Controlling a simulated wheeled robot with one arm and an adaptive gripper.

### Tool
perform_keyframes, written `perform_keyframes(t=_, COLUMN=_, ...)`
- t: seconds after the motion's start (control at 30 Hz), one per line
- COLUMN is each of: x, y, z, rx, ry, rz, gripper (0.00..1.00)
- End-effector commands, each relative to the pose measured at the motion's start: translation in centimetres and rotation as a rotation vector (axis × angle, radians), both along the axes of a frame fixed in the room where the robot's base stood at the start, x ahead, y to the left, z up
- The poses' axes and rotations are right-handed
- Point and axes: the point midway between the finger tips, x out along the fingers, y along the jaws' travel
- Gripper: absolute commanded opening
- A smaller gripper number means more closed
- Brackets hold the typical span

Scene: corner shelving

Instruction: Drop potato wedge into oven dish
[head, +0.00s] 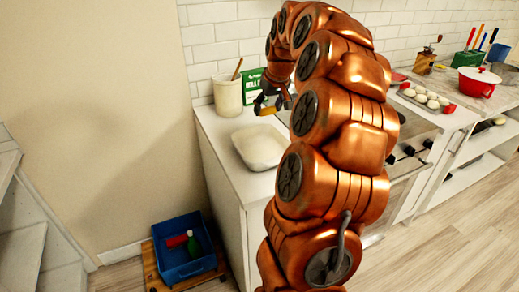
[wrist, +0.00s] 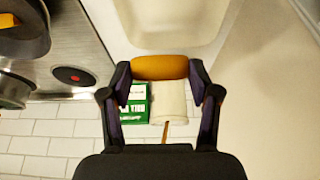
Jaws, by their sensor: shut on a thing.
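My gripper (head: 272,103) is shut on an orange-brown potato wedge (wrist: 160,67), which lies across between the two fingertips in the wrist view. In the head view the wedge (head: 267,110) hangs in the air above the back of the counter, near the far edge of the oven dish. The oven dish (head: 260,147) is a cream, rounded rectangular dish on the white counter, and its inside looks empty. In the wrist view part of the dish (wrist: 165,45) shows just beyond the wedge. My arm hides the counter to the right of the dish in the head view.
A cream crock (head: 228,97) with a wooden utensil and a green box (head: 251,86) stand behind the dish against the tiled wall. A stove (head: 418,128) is to the right. A blue crate (head: 183,250) sits low on the left.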

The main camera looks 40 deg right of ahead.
Motion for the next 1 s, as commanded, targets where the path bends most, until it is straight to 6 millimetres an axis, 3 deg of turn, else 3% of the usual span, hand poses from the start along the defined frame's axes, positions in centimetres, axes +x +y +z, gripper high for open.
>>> perform_keyframes(t=0.4, x=-0.1, y=0.1, z=-4.3, rx=0.002, ry=0.003, rz=0.000, gripper=0.42)
perform_keyframes(t=0.77, x=0.0, y=0.0, z=-4.7, rx=0.000, ry=0.000, rz=0.000, gripper=0.42)
perform_keyframes(t=0.8, x=0.0, y=0.0, z=-4.7, rx=0.000, ry=0.000, rz=0.000, gripper=0.65)
perform_keyframes(t=1.0, x=0.0, y=0.0, z=-4.7, rx=0.001, ry=0.000, rz=0.000, gripper=0.85)
